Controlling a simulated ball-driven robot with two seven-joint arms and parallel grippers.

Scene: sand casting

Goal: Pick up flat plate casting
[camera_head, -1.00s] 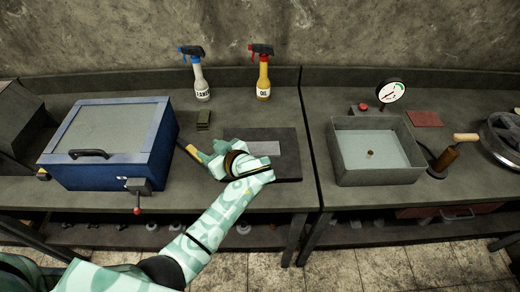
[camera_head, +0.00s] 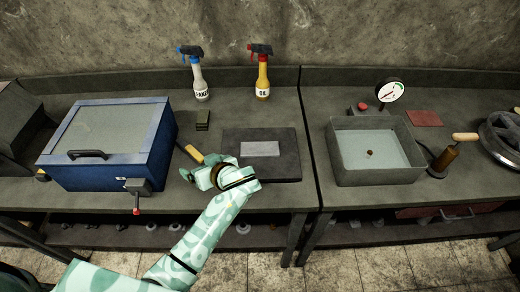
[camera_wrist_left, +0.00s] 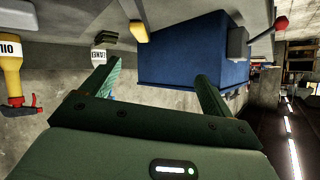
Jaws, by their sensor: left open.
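The flat plate casting (camera_head: 260,149) is a light grey rectangle lying flat on a dark square slab (camera_head: 285,170) on the bench. My left gripper (camera_head: 195,167) is open and empty, to the left of the slab. Its fingers point left, away from the plate. In the left wrist view the open fingers (camera_wrist_left: 153,82) have nothing between them that they touch, and the blue box is beyond them. My right gripper is not in view.
A tan-handled tool (camera_head: 190,153) lies close by the left fingers. The blue box (camera_head: 105,150) stands at left. A small green block (camera_head: 203,118), cleaner bottle (camera_head: 200,84) and oil bottle (camera_head: 263,80) are behind. A grey water-filled tank (camera_head: 375,178) stands at right.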

